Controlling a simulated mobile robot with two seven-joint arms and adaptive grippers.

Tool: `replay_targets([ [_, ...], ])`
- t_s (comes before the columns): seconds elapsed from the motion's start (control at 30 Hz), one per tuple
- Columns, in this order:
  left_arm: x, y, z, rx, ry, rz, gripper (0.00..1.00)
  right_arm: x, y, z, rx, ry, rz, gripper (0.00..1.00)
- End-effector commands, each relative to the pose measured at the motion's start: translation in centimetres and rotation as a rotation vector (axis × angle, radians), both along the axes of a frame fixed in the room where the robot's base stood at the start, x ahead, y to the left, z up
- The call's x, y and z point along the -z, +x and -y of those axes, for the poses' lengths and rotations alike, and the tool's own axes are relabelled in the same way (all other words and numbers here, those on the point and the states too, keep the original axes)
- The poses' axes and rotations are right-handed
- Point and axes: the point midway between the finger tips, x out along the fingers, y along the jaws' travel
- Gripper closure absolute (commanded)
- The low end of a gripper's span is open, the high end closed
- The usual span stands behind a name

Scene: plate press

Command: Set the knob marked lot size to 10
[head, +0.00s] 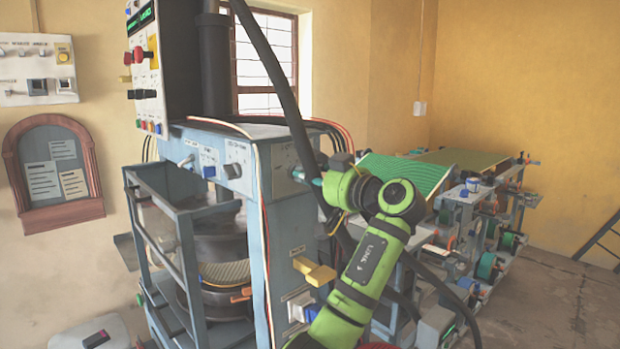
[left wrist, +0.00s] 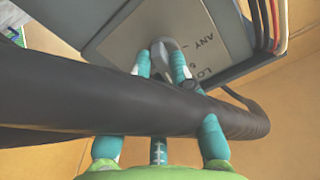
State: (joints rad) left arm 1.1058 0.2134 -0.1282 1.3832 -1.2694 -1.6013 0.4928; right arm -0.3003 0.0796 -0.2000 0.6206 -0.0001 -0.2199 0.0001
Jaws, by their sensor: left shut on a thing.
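The lot size knob (left wrist: 165,50) is a grey knob on a grey plate (left wrist: 125,42), with "ANY", a "5" and part of "LO" readable beside it in the left wrist view. My left gripper (left wrist: 161,64) is shut on the knob, one teal fingertip on each side. In the head view my left gripper (head: 315,181) reaches the right side of the blue-grey press (head: 285,215). There the knob is mostly hidden by the fingers, and its pointer setting is too small to tell. My right gripper is in neither view.
A thick black hose (left wrist: 60,113) crosses over my left fingers in the wrist view; the hose (head: 283,90) hangs close by the press in the head view. A yellow block (head: 315,271) juts out below. A bench with green mats (head: 410,172) stands at the right.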

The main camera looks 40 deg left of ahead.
Motion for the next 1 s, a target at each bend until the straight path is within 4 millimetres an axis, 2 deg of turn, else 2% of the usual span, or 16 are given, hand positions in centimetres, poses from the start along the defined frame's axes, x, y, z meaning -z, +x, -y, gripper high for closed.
replay_targets([
  [0.4, -0.09, -0.04, -0.03, 0.000, 0.020, -0.182, 1.00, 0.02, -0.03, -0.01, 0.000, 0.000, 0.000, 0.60],
  [0.93, -0.13, -0.04, -0.03, 0.000, 0.023, -0.204, 1.00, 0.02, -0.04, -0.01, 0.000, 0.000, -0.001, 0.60],
  [0.97, -0.13, -0.04, -0.03, 0.000, 0.023, -0.204, 0.67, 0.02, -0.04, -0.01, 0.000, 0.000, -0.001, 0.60],
  [1.0, -0.12, -0.05, -0.03, 0.000, 0.021, -0.203, 0.55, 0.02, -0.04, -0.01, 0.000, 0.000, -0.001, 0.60],
])
